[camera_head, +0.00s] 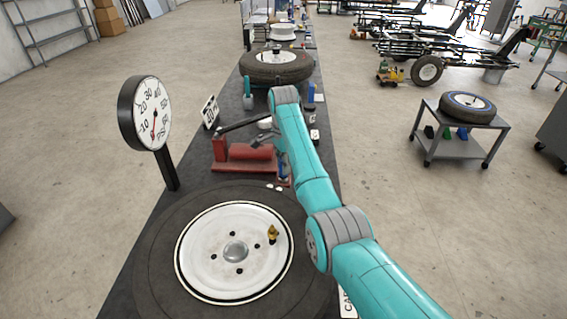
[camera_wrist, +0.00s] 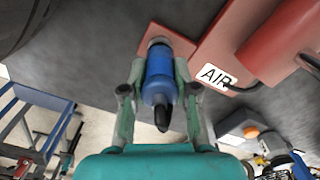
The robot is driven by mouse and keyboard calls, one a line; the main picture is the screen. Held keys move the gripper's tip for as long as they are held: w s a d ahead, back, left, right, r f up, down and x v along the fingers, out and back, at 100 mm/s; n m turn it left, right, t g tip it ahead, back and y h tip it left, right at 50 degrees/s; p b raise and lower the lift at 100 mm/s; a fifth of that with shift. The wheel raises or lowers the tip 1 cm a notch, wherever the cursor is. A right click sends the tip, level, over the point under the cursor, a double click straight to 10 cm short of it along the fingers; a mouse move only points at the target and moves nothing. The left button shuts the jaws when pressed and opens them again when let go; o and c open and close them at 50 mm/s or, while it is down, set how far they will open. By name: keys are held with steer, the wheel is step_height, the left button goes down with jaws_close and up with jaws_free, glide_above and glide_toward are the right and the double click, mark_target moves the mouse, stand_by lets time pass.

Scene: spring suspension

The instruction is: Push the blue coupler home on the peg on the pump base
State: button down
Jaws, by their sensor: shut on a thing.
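The blue coupler (camera_wrist: 160,72) is between the fingers of my gripper (camera_wrist: 159,80) in the wrist view, with its black end (camera_wrist: 162,117) toward the camera. My gripper is shut on it. The coupler's far end meets a grey metal collar or peg (camera_wrist: 158,42) over the red pump base (camera_wrist: 176,42). I cannot tell how far it sits on the peg. In the head view a small blue bit of the coupler (camera_head: 282,169) shows by the right end of the red pump (camera_head: 250,153). My arm hides most of the gripper there.
The pump's red cylinder and the AIR label (camera_wrist: 216,77) lie right of the gripper in the wrist view. In the head view a wheel (camera_head: 235,251) lies in front, a pressure gauge (camera_head: 152,112) stands left, and a tyre (camera_head: 276,66) lies farther back on the bench.

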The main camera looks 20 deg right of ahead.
steer(key=shift+f, duration=0.8)
steer(key=c, duration=0.8)
jaws_free()
steer(key=shift+r, duration=3.5)
